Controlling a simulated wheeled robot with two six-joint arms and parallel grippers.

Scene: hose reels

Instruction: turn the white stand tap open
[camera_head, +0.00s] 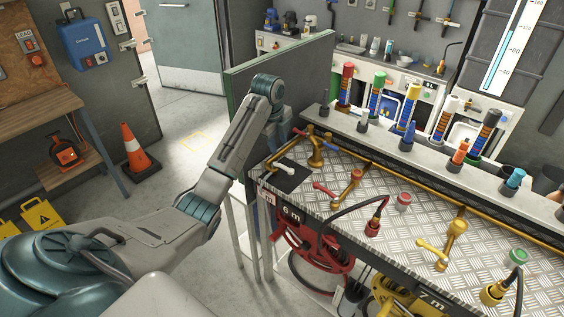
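The white stand tap is a brass tap (316,152) at the left end of the metal-topped bench. Its white lever (285,168) points toward the front left, over a dark patch. My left arm reaches in from the left, and its wrist bends down by the bench's left end. My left gripper (279,140) is just behind and above the white lever. Its fingers are small and partly hidden by the wrist, so I cannot tell whether they are open or touch the tap. My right gripper is out of view.
A brass tap with a red lever (325,190) and one with a yellow lever (431,249) stand farther right. A red hose reel (313,244) is below the bench. An orange cone (135,150) stands on the floor.

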